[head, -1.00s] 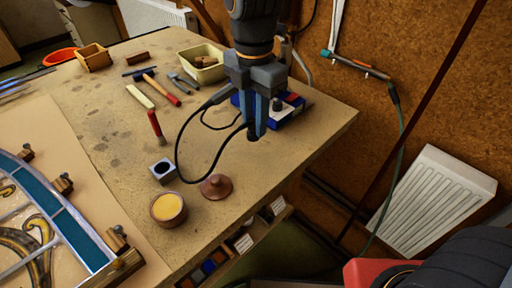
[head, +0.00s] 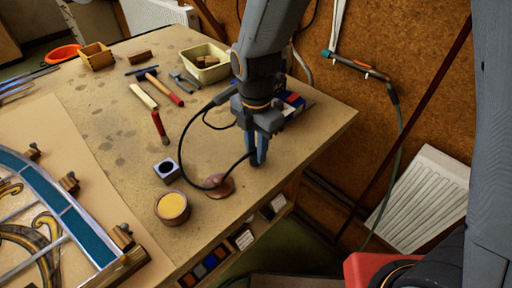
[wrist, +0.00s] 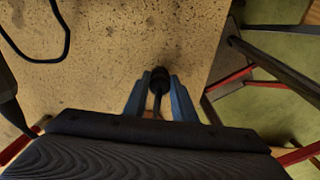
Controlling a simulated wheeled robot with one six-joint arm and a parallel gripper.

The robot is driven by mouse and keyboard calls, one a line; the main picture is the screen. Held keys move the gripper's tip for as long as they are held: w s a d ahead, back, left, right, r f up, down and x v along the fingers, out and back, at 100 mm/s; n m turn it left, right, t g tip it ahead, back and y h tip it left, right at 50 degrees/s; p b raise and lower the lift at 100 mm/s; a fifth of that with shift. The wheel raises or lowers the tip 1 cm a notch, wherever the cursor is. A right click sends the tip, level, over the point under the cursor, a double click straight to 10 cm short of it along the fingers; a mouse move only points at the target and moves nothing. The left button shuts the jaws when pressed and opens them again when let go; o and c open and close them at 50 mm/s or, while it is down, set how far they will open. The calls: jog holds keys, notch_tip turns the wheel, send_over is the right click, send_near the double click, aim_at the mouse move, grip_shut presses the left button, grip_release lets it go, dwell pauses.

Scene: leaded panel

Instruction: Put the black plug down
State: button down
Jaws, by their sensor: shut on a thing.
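My gripper (head: 257,158) is shut on the black plug and points down close to the bench's right edge. The plug (wrist: 160,80) shows in the wrist view between the two blue fingers, its dark end past the fingertips. In the head view it is mostly hidden by the fingers. A black cord (head: 181,135) loops from the plug, past the brown round knob-like piece, back up to near my wrist. I cannot tell whether the plug touches the bench top (head: 110,130).
The brown piece (head: 222,187), a pot of yellow stuff (head: 172,206) and a grey block with a hole (head: 167,170) stand left of my gripper. A red-handled tool (head: 159,127) and a cream tub (head: 205,68) lie further back. The bench edge drops off to the right.

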jog(key=shift+f, duration=0.15)
jog(key=c, duration=1.5)
grip_release()
jog(key=shift+o, duration=0.2)
notch_tip(320, 180, up, 12)
jog(key=b, duration=0.3)
jog(key=s+d+f+m, duration=0.1)
jog(key=d+f+m, duration=0.2)
jog(key=d+m, duration=0.5)
jog(key=d+f+m+t, duration=0.1)
jog(key=d+f+m, duration=0.1)
jog(key=d+m, duration=0.6)
jog(key=s+d+f+m, duration=0.1)
jog(key=d+f+m, duration=0.2)
jog(key=d+m, duration=0.5)
jog(key=m, duration=0.3)
jog(key=shift+s+f+m, duration=0.3)
jog(key=shift+s+m, duration=0.05)
jog(key=shift+m, duration=0.05)
